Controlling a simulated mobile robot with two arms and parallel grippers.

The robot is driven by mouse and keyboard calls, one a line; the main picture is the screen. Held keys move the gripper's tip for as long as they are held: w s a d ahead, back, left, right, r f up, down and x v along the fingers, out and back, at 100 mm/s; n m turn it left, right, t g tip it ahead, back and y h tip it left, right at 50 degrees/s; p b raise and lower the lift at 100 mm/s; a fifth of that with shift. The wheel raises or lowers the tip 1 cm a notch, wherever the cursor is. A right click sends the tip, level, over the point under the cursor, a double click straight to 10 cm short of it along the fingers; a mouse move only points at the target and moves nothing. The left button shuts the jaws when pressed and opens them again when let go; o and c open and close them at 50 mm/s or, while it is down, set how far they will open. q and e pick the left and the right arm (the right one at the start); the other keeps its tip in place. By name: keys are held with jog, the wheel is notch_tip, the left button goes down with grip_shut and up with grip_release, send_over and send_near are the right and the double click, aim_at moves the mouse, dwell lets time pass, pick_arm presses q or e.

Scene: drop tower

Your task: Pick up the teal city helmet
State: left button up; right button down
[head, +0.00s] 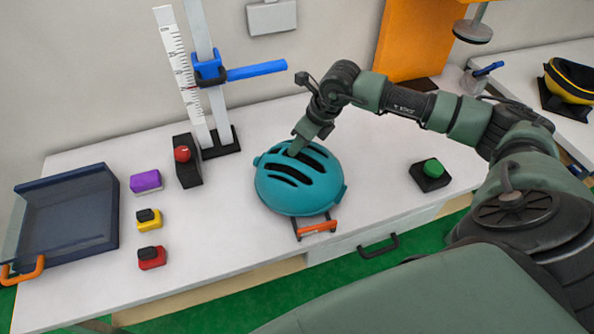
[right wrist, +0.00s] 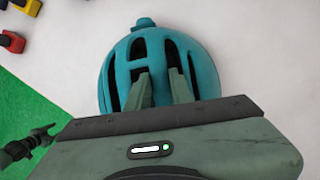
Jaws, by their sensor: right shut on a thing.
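The teal helmet (head: 297,183) sits at the middle of the white table, dome up, with dark vent slots along its top. Its front edge is by an orange-and-black bracket. My right gripper (head: 297,148) reaches down onto the top of the helmet from behind. In the right wrist view its two fingers (right wrist: 163,88) are in the helmet's vents and shut on a teal rib (right wrist: 165,63) between them. I cannot tell whether the helmet (right wrist: 208,75) is lifted off the table. My left gripper is not in view.
On the left are a dark blue tray (head: 70,220) and purple (head: 146,181), yellow (head: 149,219) and red (head: 152,257) blocks. A stand with a ruler (head: 183,75) and blue arm (head: 257,70) rises behind. A green button (head: 432,169) is at right.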

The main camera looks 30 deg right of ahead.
jog(key=shift+w+r, duration=0.1)
jog(key=shift+r, duration=0.05)
dwell(0.3)
jog(key=shift+r, duration=0.65)
notch_tip(320, 180, up, 18)
jog(key=b, duration=0.3)
jog(key=shift+r, duration=0.25)
